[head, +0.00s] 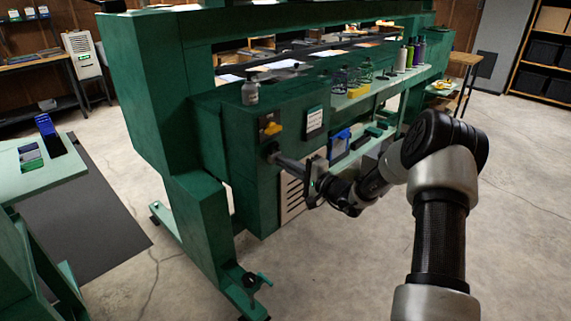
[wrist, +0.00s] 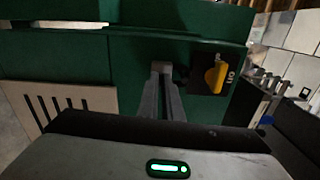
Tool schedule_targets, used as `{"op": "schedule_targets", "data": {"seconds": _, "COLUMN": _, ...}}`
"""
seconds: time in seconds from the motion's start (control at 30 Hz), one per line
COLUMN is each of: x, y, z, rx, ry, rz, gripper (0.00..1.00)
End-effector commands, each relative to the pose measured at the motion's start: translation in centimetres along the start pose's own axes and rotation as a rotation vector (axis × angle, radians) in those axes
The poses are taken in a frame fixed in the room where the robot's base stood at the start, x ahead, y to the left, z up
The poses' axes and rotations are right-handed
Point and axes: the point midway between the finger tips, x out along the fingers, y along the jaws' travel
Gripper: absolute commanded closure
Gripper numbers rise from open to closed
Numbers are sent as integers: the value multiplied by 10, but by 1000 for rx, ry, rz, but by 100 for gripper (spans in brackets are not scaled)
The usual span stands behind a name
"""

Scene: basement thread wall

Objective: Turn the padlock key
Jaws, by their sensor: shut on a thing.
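My gripper (head: 275,157) reaches the green front panel of the machine, just below the yellow switch (head: 271,128). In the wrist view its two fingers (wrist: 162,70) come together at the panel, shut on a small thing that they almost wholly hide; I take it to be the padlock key. A small dark shape (wrist: 181,73) shows right beside the fingertips and may be part of the padlock; its outline is too dark to make out. The yellow switch, on a black plate marked I/O, also shows in the wrist view (wrist: 216,75), right of the fingers.
A vented beige panel (head: 291,195) lies below the gripper. A white label (head: 314,120) and a blue-framed box (head: 340,145) are to the right. The concrete floor in front is clear.

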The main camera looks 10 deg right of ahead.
Motion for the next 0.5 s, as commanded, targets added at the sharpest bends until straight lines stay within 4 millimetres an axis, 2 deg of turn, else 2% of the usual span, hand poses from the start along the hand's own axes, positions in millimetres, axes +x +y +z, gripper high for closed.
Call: {"op": "schedule_targets", "data": {"seconds": 0.5, "x": -1, "y": 0, "z": -1, "rx": 429, "ry": 1, "rz": 1, "gripper": 100}}
